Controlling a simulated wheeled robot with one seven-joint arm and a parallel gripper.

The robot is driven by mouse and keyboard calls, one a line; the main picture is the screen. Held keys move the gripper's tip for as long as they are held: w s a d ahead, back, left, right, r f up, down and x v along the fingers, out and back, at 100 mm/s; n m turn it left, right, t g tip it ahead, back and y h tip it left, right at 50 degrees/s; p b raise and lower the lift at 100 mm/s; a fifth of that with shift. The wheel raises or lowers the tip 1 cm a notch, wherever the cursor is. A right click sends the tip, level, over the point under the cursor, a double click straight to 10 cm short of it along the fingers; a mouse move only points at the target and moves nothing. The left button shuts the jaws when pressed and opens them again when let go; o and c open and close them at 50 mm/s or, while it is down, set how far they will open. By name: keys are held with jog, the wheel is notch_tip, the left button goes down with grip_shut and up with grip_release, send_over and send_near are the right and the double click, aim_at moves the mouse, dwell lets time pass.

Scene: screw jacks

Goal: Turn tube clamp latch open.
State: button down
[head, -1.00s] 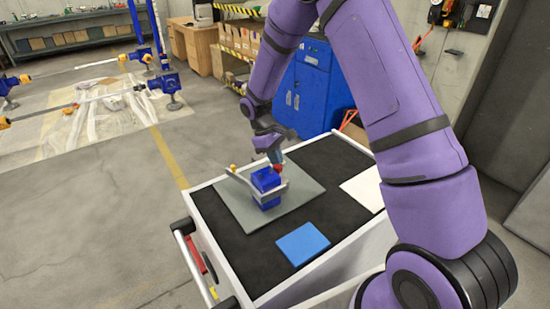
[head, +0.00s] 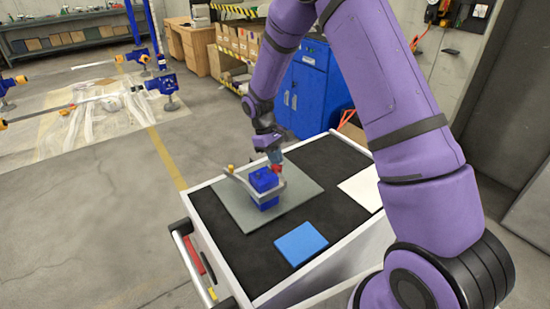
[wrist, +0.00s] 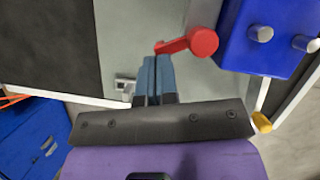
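The tube clamp is a blue block (head: 264,181) with a grey bar along it, standing on a grey plate (head: 228,214) on the cart. In the wrist view the blue block (wrist: 270,40) is at the upper right, with silver bolts. The red latch (wrist: 201,42) has a round end beside the block and a narrow arm pointing left. It also shows as a small red patch in the head view (head: 276,169). My gripper (wrist: 157,60) has its blue-grey fingers together, with nothing visible between them. Its tips are by the end of the latch arm; contact is unclear.
The cart top is black, with a blue pad (head: 301,243) in front and a white sheet (head: 364,188) at the right. A blue cabinet (head: 308,92) stands behind the cart. Open floor lies to the left.

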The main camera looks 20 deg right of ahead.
jog(key=shift+s+d+m+g+y, duration=0.2)
jog(key=shift+d+m+y, duration=0.1)
jog(key=shift+m, duration=0.55)
jog(key=shift+s+d+m+g+y, duration=0.1)
jog(key=shift+s+d+m+y, duration=0.15)
jog(key=shift+m, duration=0.6)
dwell(5.1)
